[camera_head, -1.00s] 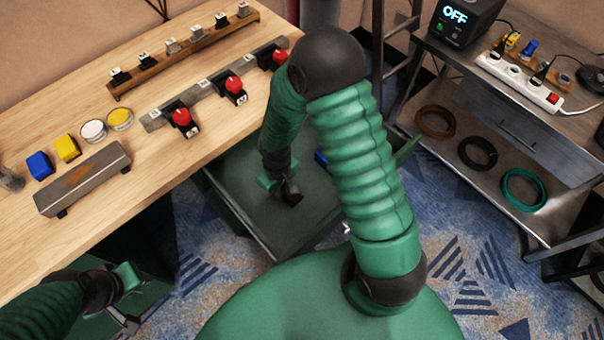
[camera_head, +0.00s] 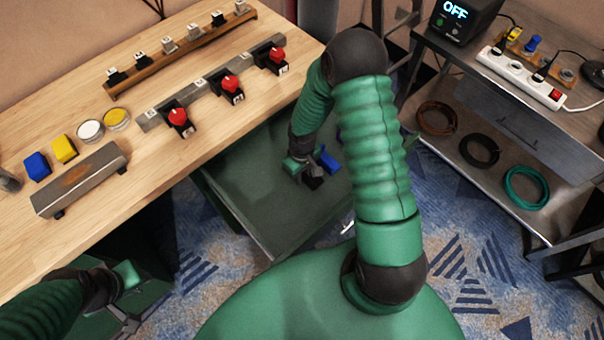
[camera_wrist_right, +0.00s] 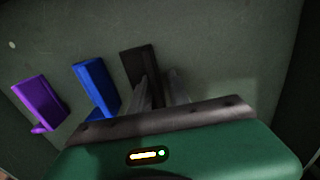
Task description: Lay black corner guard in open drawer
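The open drawer (camera_head: 247,194) is a dark green tray below the wooden table, and its floor fills the right wrist view. The black corner guard (camera_wrist_right: 138,65) is in the drawer beside the blue one, partly hidden by my fingers. It shows as a small dark piece (camera_head: 314,182) in the head view. My right gripper (camera_head: 303,168) is low in the drawer. Its fingers (camera_wrist_right: 161,90) are apart around part of the black guard, with a narrow gap seen by the right finger. My left gripper (camera_head: 128,297) is at the lower left, away from the drawer; its fingertips are unclear.
A blue guard (camera_wrist_right: 97,88) and a purple guard (camera_wrist_right: 39,101) lie left of the black one in the wrist view. The wooden table (camera_head: 218,130) edge stands above the drawer, with red switches (camera_head: 231,84). A metal shelf (camera_head: 500,120) is at the right.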

